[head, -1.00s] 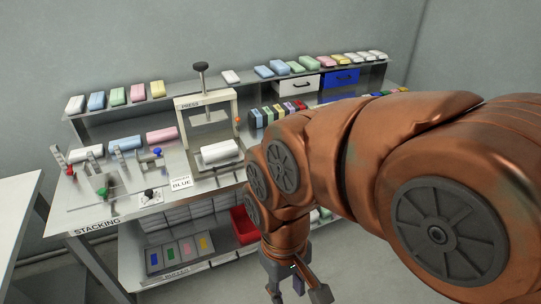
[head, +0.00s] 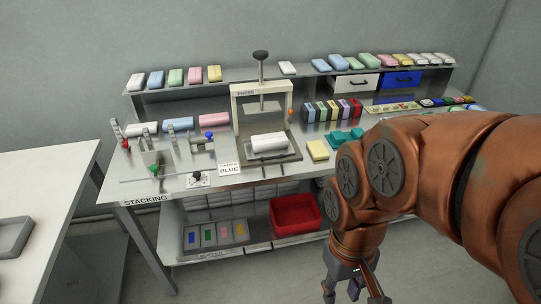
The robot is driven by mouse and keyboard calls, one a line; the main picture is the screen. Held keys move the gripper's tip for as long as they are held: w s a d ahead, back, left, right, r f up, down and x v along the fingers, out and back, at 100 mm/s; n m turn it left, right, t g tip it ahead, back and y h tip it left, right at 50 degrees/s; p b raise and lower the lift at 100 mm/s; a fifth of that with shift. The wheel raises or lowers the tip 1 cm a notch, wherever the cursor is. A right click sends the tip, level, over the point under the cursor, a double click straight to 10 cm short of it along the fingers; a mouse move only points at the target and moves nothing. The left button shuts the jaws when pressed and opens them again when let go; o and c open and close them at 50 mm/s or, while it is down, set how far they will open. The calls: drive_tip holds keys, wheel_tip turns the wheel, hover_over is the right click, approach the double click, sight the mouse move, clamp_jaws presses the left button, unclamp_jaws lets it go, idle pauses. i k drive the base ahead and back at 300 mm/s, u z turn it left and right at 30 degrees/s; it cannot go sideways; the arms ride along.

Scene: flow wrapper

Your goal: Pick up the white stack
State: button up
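A white stack (head: 269,142) lies on the base plate of the press (head: 264,112), under its raised plate, in the middle of the bench. Other white pieces show too: one (head: 143,129) at the bench's left and one (head: 137,80) at the left end of the shelf. I cannot tell which of them the task means. My gripper (head: 347,292) hangs low at the bottom right, in front of the bench and well below the white stack. Its fingers are spread apart with nothing seen between them. The fingertips are partly cut off by the frame's lower edge.
The stacking fixture (head: 160,165) stands at the bench's left. A sign (head: 229,169) reads blue. A yellow block (head: 318,150) and teal pieces (head: 345,138) lie right of the press. A red bin (head: 296,214) sits below. A white table (head: 45,190) is at left.

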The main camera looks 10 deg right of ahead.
sight(278, 140)
drive_tip(key=k, duration=0.35)
drive_tip(key=u, duration=0.75)
drive_tip(key=i, duration=1.45)
drive_tip(key=z, duration=0.6)
